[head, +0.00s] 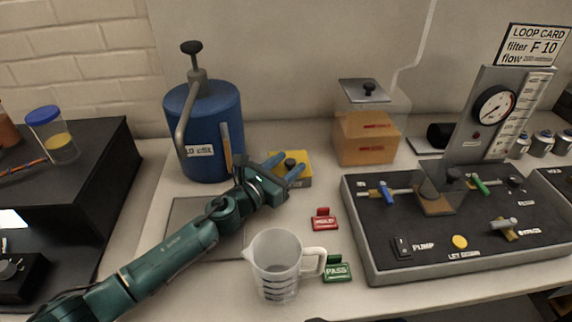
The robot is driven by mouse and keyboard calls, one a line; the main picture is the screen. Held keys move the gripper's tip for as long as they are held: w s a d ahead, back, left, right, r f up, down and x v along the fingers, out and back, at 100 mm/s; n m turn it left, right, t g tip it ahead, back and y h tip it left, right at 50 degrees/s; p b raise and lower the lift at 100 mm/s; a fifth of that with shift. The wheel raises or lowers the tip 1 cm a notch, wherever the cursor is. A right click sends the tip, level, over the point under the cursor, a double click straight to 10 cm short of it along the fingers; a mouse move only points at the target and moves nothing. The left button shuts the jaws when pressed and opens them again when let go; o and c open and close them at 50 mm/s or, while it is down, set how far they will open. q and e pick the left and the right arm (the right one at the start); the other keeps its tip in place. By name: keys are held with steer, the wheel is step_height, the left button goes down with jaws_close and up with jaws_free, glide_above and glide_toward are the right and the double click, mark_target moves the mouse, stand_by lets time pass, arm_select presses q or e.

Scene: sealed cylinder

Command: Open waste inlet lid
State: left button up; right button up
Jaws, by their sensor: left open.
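No part carries a readable waste inlet label, so I cannot tell for sure which lid it is. A flat grey lid with a dark knob (364,90) lies level on a clear box (368,135) holding an orange-brown block at the back. Another dark knob (453,175) stands over a clear square part on the black panel (385,220). My left gripper (284,170) is open and empty, its blue fingers pointing toward a yellow block (295,158). It is left of the clear box and apart from both knobs. My right gripper is not in view.
A blue cylinder (205,130) with a pump handle stands behind my left arm. A measuring jug (276,265), a red HOLD sign (323,221) and a green PASS sign (337,272) stand in front. Bare table shows between the red sign and the clear box.

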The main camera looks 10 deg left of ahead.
arm_select(q)
steer(key=shift+c, duration=0.4)
jaws_close()
